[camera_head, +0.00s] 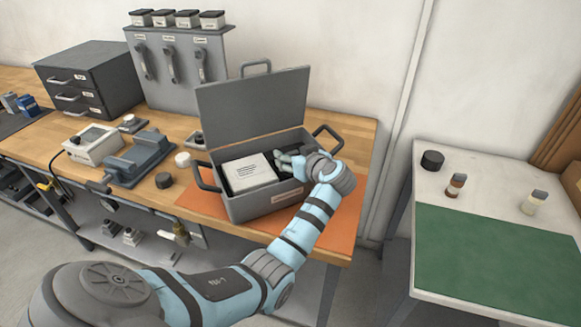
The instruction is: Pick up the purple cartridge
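No clearly purple cartridge shows; it may be hidden in the box or behind my gripper. An open grey metal box (265,207) stands on an orange mat (341,217) on the wooden bench, lid raised at the back. Inside it, a white labelled block (247,174) fills the left part. My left arm comes in from the lower left, and my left gripper (284,159) is at the right part of the box, low over or inside its opening. The wrist hides much of that part, and whether the fingers hold anything is unclear. My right gripper is out of view.
The raised lid (254,103) and side handles (327,138) surround the gripper. A grey vise-like device (140,157) and small pucks stand left. A blue item (28,106) lies far left. A right-hand table with a green mat (495,262) holds small bottles (455,185) and has free room.

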